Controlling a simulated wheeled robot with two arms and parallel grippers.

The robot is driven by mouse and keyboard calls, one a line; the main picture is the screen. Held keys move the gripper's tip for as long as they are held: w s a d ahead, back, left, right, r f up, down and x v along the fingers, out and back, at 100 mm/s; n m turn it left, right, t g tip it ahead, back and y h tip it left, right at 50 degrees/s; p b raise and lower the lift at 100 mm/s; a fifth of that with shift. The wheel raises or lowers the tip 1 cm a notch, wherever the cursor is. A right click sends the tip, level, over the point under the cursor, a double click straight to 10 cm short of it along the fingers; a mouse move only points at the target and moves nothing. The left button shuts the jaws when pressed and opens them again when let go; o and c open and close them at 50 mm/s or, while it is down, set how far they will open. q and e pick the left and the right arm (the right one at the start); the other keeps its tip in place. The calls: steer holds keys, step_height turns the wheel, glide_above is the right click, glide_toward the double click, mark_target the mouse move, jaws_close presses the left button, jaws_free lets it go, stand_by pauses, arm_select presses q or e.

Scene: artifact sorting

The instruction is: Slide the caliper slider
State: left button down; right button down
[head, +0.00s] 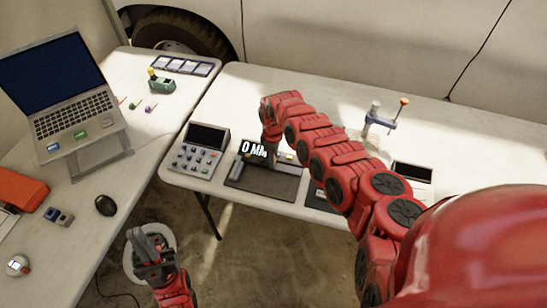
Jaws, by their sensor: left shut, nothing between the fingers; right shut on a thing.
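The caliper (286,169) lies on a dark mat (259,186) near the front edge of the far table. Its black display (254,149) reads "0 MM" and stands just left of my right gripper. My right gripper (270,152) reaches down to the caliper from above and is shut on its slider; the fingers and wrist hide most of the slider. My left gripper (148,246) is low at the left, over the floor gap between the tables, shut and empty, away from the caliper.
A grey keypad device (200,150) stands left of the caliper. A clamp-like stand (378,118) and another display device (411,172) are to the right. A white bucket (171,240) is on the floor behind my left gripper. A laptop (70,95) and mouse (105,205) occupy the left table.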

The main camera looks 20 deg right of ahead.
steer(key=d+p, duration=0.1)
steer(key=s+d+r+p, duration=0.1)
steer(key=p, duration=0.1)
steer(key=shift+s, duration=0.15)
steer(key=d+p, duration=0.1)
steer(key=s+d+p, duration=0.2)
steer(key=shift+s+d+f, duration=0.1)
steer(key=shift+d+f, duration=0.1)
steer(key=shift+f, duration=0.05)
steer(key=shift+s+d+f, duration=0.1)
steer(key=shift+s+d, duration=0.1)
steer(key=shift+d, duration=0.05)
steer(key=shift+f, duration=0.1)
steer(key=shift+a, duration=0.1)
steer(key=c, duration=0.5)
jaws_free()
